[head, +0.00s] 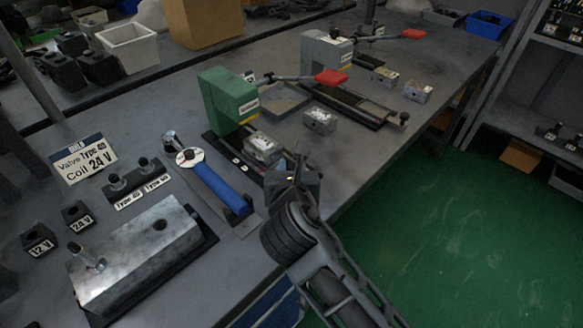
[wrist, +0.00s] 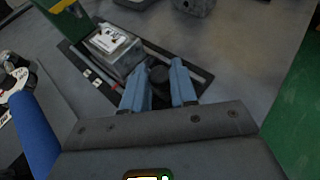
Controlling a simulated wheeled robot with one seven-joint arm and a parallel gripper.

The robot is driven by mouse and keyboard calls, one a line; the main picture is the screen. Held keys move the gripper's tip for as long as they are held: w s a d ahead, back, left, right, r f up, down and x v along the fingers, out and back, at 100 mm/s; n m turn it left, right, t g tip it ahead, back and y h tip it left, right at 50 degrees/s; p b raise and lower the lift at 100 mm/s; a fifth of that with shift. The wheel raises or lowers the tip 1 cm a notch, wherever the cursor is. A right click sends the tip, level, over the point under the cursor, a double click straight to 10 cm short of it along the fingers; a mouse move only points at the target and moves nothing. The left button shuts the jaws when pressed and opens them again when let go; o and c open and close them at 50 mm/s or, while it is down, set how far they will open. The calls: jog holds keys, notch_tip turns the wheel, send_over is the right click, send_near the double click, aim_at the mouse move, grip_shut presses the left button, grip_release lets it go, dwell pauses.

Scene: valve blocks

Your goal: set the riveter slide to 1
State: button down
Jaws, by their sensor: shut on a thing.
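The green riveter (head: 230,98) stands on the bench, and its base edge shows at the top left of the wrist view (wrist: 62,8). A dark slide track (head: 222,146) runs from under it toward the bench front. A metal valve block (head: 262,148) sits on the slide, outside the riveter head; it also shows in the wrist view (wrist: 114,50). My gripper (head: 292,178) is at the front end of the slide. In the wrist view its blue fingers (wrist: 158,90) are shut around the slide's black knob (wrist: 158,74). Small white marks (wrist: 92,76) lie along the track, too small to read.
A blue-handled torque wrench (head: 220,187) lies left of the slide. A large metal block (head: 140,255) and a sign reading Valve Type 40, Coil 24 V (head: 84,160) are further left. Another metal block (head: 319,121) and a red-handled press (head: 330,78) stand to the right.

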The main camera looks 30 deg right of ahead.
aim_at(278, 154)
jog(key=w+p, duration=0.1)
jog(key=w+a, duration=0.1)
jog(key=w, duration=0.1)
jog(key=shift+w+r+p, duration=0.1)
jog(key=shift+w+p, duration=0.1)
jog(key=shift+p, duration=0.15)
jog(key=shift+w+a, duration=0.15)
jog(key=shift+w, duration=0.1)
jog(key=c, duration=0.9)
grip_release()
jog(key=shift+c, duration=0.2)
jog(key=shift+v, duration=3.9)
